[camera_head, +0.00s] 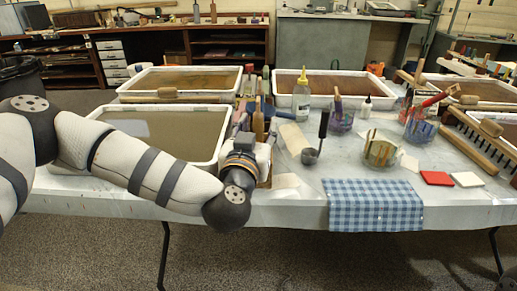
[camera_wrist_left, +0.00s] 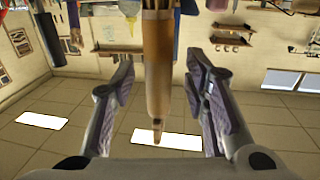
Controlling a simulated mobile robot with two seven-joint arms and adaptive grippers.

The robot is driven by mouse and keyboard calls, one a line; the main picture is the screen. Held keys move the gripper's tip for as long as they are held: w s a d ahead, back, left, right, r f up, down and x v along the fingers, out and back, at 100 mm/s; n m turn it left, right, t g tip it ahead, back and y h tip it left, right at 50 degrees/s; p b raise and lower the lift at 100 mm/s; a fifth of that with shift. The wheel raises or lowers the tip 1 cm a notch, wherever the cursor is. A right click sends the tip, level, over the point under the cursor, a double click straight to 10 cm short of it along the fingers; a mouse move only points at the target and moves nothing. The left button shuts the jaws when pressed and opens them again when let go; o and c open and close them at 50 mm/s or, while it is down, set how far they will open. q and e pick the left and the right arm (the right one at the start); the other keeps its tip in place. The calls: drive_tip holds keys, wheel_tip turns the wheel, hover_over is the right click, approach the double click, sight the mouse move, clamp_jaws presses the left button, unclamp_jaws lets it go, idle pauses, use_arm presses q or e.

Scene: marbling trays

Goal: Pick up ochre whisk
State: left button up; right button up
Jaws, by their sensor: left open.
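The ochre whisk (camera_wrist_left: 158,70) shows as a brownish-ochre handle, narrowing to a tip, in the middle of the left wrist view. What seems to be the same handle stands upright in the head view (camera_head: 258,125), just beyond my left gripper (camera_head: 243,138). My left gripper also shows in the left wrist view (camera_wrist_left: 160,62), its two fingers apart, one on each side of the handle. Gaps show between the handle and both fingers. The whisk's other end is out of sight. My right gripper is not in view.
White trays of brownish liquid stand at the left (camera_head: 212,152), back left (camera_head: 122,91) and back middle (camera_head: 283,86). A glue bottle (camera_head: 301,101) and a ladle (camera_head: 310,156) are right of my gripper. Glass jars (camera_head: 381,152) and a blue checked cloth (camera_head: 374,206) lie farther right.

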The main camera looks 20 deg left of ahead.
use_arm(q)
drive_tip(key=shift+w, duration=0.25)
clamp_jaws()
drive_tip(key=shift+r, duration=0.1)
